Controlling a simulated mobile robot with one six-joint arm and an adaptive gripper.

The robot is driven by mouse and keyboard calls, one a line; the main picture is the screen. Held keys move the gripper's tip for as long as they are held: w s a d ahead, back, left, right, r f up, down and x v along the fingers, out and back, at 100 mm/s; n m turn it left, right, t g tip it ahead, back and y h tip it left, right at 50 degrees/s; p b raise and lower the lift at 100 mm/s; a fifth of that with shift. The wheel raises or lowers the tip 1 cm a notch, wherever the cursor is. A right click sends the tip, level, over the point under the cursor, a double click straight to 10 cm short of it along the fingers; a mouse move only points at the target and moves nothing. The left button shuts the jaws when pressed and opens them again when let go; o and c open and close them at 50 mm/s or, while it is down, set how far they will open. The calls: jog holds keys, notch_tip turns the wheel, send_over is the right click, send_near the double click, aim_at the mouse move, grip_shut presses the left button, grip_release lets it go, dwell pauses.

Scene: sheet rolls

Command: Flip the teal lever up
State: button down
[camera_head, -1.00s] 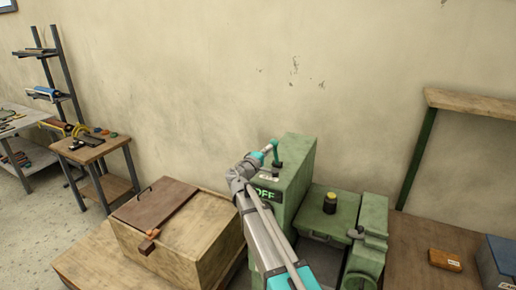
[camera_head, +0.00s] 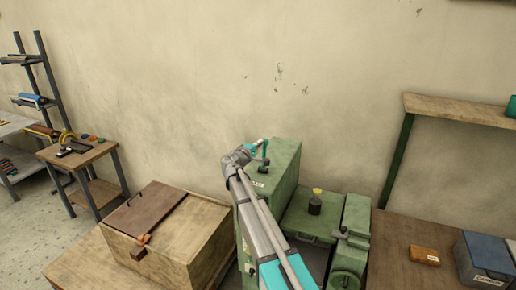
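The green machine (camera_head: 283,160) stands against the wall in the middle of the view. A small teal lever (camera_head: 265,149) stands up near the top left of its tall housing, beside a dark stub. My arm reaches up from the bottom, and its end, with my gripper (camera_head: 257,146), is right at the lever. The gripper is very small here and overlaps the lever, so I cannot tell whether its fingers are open or shut or whether they touch it. My arm covers part of the machine's front.
A wooden box (camera_head: 200,228) with a brown lid is left of the machine. An orange block (camera_head: 424,254) and a blue-grey box (camera_head: 484,258) lie right. A wooden shelf (camera_head: 460,109) hangs right.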

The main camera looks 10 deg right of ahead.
jog(key=shift+w+a+x, duration=0.15)
jog(key=shift+x, duration=0.75)
jog(key=shift+w+a+x, duration=0.15)
jog(key=shift+x, duration=0.8)
jog(key=shift+d+r, duration=0.1)
jog(key=shift+s+a+r+p, duration=0.15)
jog(key=shift+a+r+p, duration=0.1)
jog(key=shift+p, duration=0.15)
jog(key=s+a+r+p, duration=0.6)
jog(key=s+a, duration=0.2)
jog(key=shift+a+r, duration=0.2)
jog(key=shift+r, duration=0.15)
